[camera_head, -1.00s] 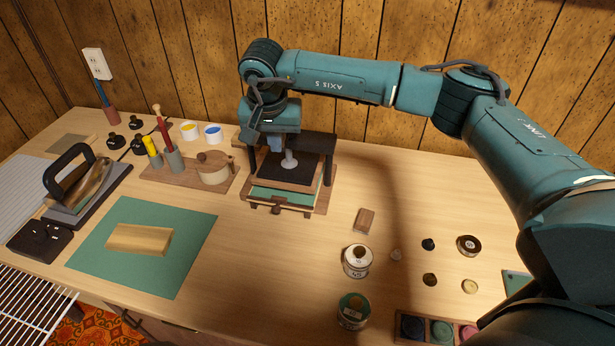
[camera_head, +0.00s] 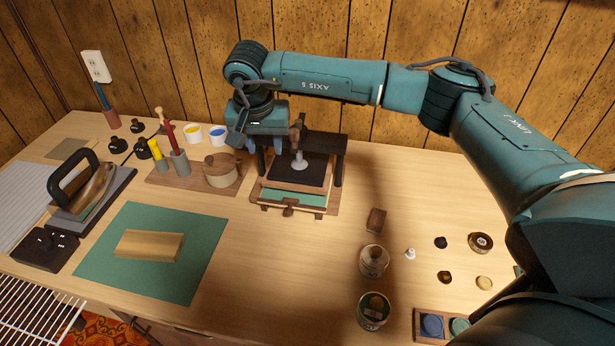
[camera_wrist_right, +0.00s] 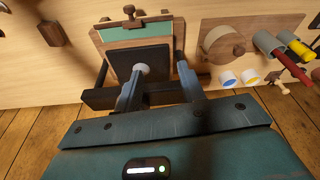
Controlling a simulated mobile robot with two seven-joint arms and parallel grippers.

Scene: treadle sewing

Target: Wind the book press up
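The book press (camera_head: 328,147) stands at the back middle of the table. Its dark platen (camera_head: 312,172) sits over a wooden board with a green layer, and a pale screw foot (camera_head: 299,163) meets the platen's middle. A brown upright handle (camera_head: 294,138) shows above the crossbeam. My right gripper (camera_head: 265,145) is just left of that handle, near the crossbeam. In the right wrist view my right gripper (camera_wrist_right: 160,72) has its two fingers apart with nothing gripped; the screw foot (camera_wrist_right: 142,69) shows near the left finger. My left gripper is out of view.
A green mat (camera_head: 195,258) with a wooden block lies front left. Cans (camera_head: 374,262) and small lids are on the right. The wood-panelled wall is close behind.

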